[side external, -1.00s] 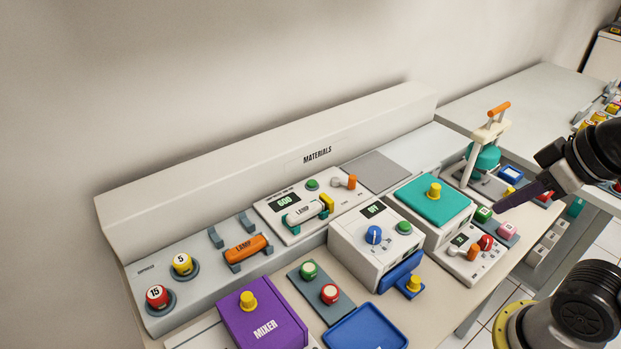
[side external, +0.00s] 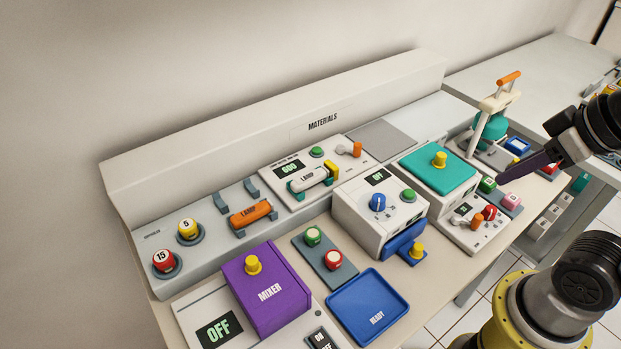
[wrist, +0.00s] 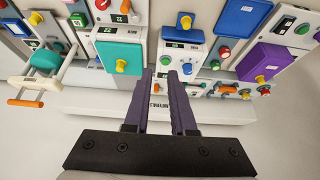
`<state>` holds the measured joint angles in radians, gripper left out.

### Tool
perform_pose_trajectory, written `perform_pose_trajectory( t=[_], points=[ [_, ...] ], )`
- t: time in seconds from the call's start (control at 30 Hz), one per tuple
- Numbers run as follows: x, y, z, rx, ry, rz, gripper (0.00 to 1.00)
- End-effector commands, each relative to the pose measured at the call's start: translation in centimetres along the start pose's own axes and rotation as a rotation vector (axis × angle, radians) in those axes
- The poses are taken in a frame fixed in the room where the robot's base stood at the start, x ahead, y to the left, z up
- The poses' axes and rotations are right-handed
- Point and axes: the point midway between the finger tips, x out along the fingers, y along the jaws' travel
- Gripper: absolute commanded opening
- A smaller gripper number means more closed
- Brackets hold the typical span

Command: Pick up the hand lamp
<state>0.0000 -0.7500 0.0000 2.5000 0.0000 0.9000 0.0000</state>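Two handles are marked LAMP. An orange one (side external: 250,214) lies in a dark cradle on the grey panel at the left; a white one (side external: 307,180) with a yellow end lies in teal holders beside a "600" display. I cannot tell which is the hand lamp. The orange one also shows small in the wrist view (wrist: 228,89). My gripper (side external: 500,182) is at the right in the side view, far from both lamps and above the cube buttons. In the wrist view its two purple fingers (wrist: 161,76) stand apart with nothing between them.
A teal-topped box (side external: 437,172), a white box with a blue knob (side external: 378,201) and a purple mixer (side external: 262,287) rise from the bench. A press with an orange handle (side external: 508,78) stands at the back right. The long MATERIALS ledge (side external: 275,128) runs behind. A blue tray (side external: 368,301) is empty.

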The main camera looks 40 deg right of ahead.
Motion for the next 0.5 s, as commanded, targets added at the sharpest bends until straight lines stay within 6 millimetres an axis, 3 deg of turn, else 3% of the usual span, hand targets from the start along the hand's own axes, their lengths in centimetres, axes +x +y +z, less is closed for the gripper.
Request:
perform_pose_trajectory(
  t=[0.03, 0.23, 0.5],
  points=[
    [0.0, 0.0, 0.0, 0.0, 0.0, 0.0, 0.34],
    [0.0, 0.0, 0.0, 0.0, 0.0, 0.0, 0.68],
    [0.0, 0.0, 0.0, 0.005, 0.0, 0.0, 0.68]
  ],
)
